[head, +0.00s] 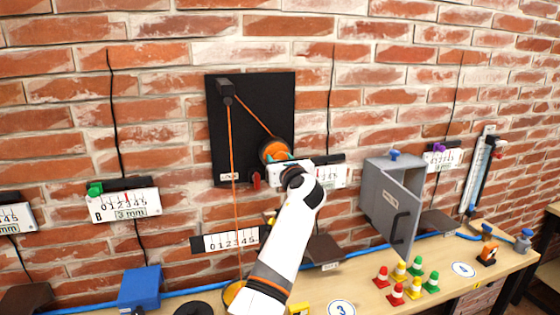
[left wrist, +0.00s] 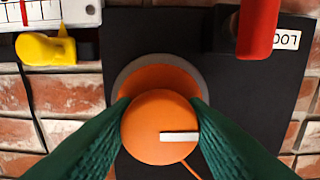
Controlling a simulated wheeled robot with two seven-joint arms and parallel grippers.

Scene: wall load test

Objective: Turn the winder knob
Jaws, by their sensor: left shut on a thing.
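The winder knob (head: 274,149) is orange and sits on the lower right of a black wall panel (head: 222,130). In the left wrist view the knob (left wrist: 150,125) is round with a white mark on its face, in front of a larger orange disc with a grey rim. My left gripper (head: 278,158) is shut on the knob, and its green fingers (left wrist: 160,115) touch it on both sides. An orange cord (head: 256,117) runs from the knob up to a black block (head: 226,90) and hangs down from there. My right gripper is not in view.
A white scale (head: 328,176) is to the right. A grey cabinet (head: 378,200) with its door ajar and small cones stand further right.

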